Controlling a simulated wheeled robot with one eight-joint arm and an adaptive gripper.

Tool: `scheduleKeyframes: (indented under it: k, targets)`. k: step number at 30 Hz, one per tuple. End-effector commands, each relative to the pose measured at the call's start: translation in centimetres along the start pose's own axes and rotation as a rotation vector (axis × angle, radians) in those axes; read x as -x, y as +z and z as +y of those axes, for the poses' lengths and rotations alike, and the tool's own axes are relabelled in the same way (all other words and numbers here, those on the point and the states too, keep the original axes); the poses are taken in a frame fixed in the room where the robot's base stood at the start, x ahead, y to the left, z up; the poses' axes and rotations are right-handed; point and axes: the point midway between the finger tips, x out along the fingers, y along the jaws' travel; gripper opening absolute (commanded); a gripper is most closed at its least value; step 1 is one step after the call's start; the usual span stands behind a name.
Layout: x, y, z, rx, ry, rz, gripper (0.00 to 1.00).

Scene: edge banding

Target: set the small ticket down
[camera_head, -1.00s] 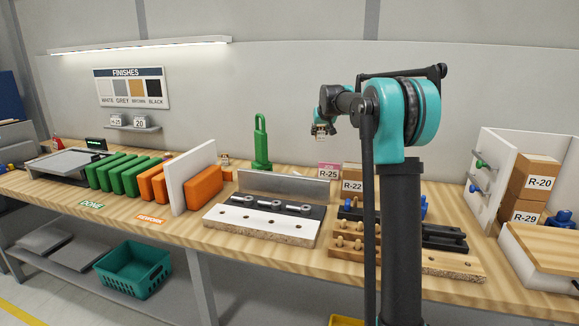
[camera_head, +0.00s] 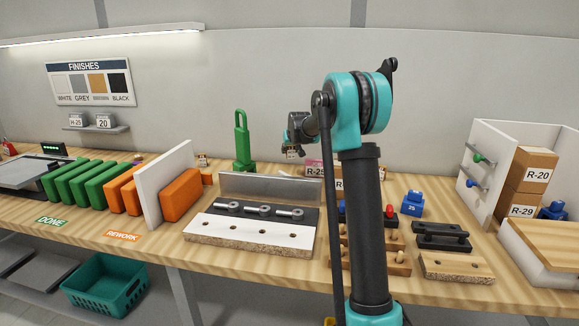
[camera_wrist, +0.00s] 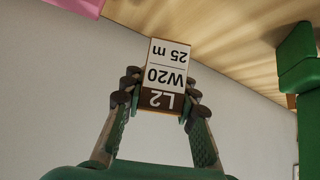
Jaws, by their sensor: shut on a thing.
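My gripper (camera_wrist: 160,98) is shut on the small ticket (camera_wrist: 166,76), a white tag with a brown band, held between both fingertips in the wrist view. Its print reads L2, W20 and 25 m, upside down in that view. In the head view my gripper (camera_head: 293,152) is small and holds the ticket up near the back wall, above the bench (camera_head: 420,184). The ticket is too small there to read.
A green clamp-like tool (camera_head: 241,145) stands left of my gripper. A metal fixture (camera_head: 262,187) with bolts lies in front. Orange and green panels (camera_head: 95,181) stand at left. My arm hides part of the bench.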

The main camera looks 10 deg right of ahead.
Motion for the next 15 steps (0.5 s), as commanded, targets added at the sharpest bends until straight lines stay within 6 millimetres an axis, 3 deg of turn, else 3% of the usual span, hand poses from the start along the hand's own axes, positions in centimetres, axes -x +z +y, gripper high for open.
scheduleKeyframes:
  k: [3,15]
  targets:
    - [-1.5,1.4,0.0,0.000,0.000,0.000,0.05]
    - [-4.0,4.0,0.0,0.000,0.000,0.000,0.05]
